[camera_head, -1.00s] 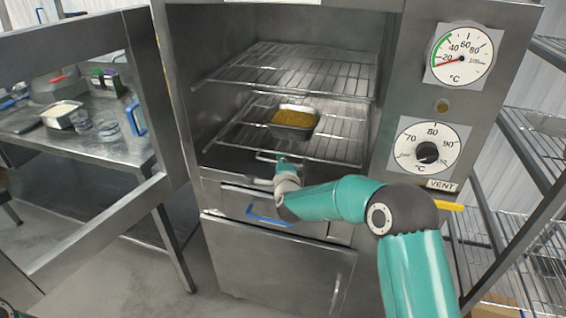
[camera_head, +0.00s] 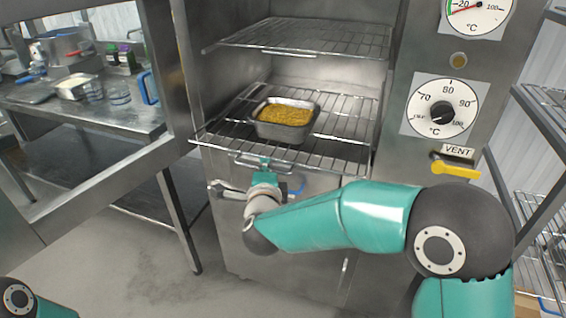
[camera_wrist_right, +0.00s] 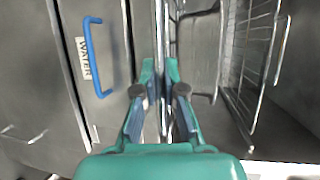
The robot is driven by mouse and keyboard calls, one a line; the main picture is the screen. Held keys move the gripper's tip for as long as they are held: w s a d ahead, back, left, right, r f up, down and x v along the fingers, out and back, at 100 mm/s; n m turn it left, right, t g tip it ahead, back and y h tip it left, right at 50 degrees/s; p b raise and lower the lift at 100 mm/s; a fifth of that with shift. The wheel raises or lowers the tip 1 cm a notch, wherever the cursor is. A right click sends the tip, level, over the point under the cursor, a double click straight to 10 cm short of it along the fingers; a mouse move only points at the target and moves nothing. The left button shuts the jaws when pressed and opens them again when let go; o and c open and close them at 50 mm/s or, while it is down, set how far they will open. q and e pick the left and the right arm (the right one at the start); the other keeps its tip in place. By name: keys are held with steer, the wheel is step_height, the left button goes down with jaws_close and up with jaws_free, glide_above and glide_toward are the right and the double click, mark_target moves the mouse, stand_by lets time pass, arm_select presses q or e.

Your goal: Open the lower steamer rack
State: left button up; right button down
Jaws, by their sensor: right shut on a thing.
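The lower steamer rack (camera_head: 345,152) is a wire shelf that sticks out past the front of the steamer opening. A metal pan (camera_head: 283,131) with yellow-brown food sits on it, level. My right gripper (camera_head: 264,163) is at the rack's front edge and shut on its handle (camera_head: 285,164). My left gripper is out of view.
The upper rack (camera_head: 310,38) is empty inside the steamer. The open door (camera_head: 160,60) stands at the left. Below the rack is a drawer front with a blue handle (camera_wrist_right: 92,55). A yellow vent lever (camera_head: 456,170) is at the right. A side table (camera_head: 110,118) holds containers.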

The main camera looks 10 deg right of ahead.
steer(key=s+a+b, duration=0.2)
steer(key=s+a, duration=0.3)
steer(key=s, duration=0.3)
steer(key=shift+a+f, duration=0.15)
steer(key=shift+a, duration=0.15)
steer(key=c, duration=1.2)
jaws_free()
steer(key=shift+w, duration=0.15)
steer(key=shift+c, duration=0.2)
steer(key=shift+d, duration=0.1)
steer(key=v, duration=0.7)
steer(key=shift+s, duration=0.25)
